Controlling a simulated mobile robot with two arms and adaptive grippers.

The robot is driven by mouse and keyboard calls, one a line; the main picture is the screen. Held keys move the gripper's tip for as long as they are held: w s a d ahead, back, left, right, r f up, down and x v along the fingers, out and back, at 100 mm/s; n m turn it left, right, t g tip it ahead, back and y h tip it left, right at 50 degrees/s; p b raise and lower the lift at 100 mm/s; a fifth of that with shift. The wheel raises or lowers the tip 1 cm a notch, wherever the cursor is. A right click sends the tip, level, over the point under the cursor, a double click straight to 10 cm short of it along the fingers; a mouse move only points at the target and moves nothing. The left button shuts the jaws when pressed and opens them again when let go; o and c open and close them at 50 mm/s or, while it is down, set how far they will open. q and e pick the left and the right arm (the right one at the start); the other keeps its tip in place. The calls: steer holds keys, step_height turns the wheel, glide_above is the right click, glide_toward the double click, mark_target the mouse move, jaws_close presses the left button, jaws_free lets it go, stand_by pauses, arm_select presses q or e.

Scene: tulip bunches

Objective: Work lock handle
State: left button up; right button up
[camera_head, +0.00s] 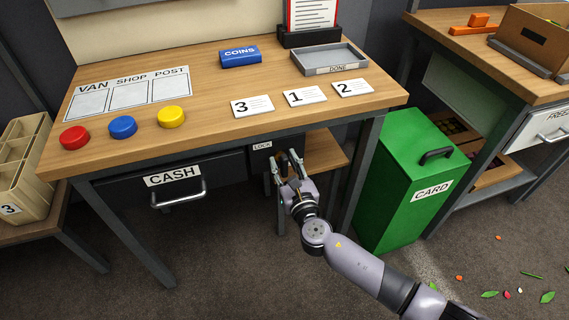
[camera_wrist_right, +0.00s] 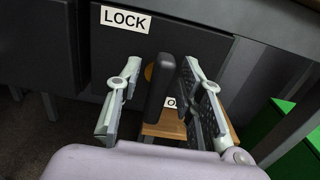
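The lock panel (camera_wrist_right: 70,50) is a dark box with a white LOCK label (camera_wrist_right: 125,19), under the table beside the CASH drawer. A black upright lock handle (camera_wrist_right: 160,85) stands out from it on a brass-coloured pivot (camera_wrist_right: 149,72). My right gripper (camera_wrist_right: 150,92) is open, with its fingers on either side of the handle; a gap shows on the left, and the right finger is close to it. In the head view the right gripper (camera_head: 288,162) is in front of the panel (camera_head: 262,158) and hides the handle. My left gripper is not in view.
The CASH drawer (camera_head: 222,172) is left of the lock, under the wooden table (camera_head: 200,75). A green CARD bin (camera_head: 400,195) stands to the right. A table leg (camera_head: 367,160) and small wooden shelf (camera_head: 325,150) are close to my right gripper.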

steer(key=shift+c, duration=0.4)
jaws_close()
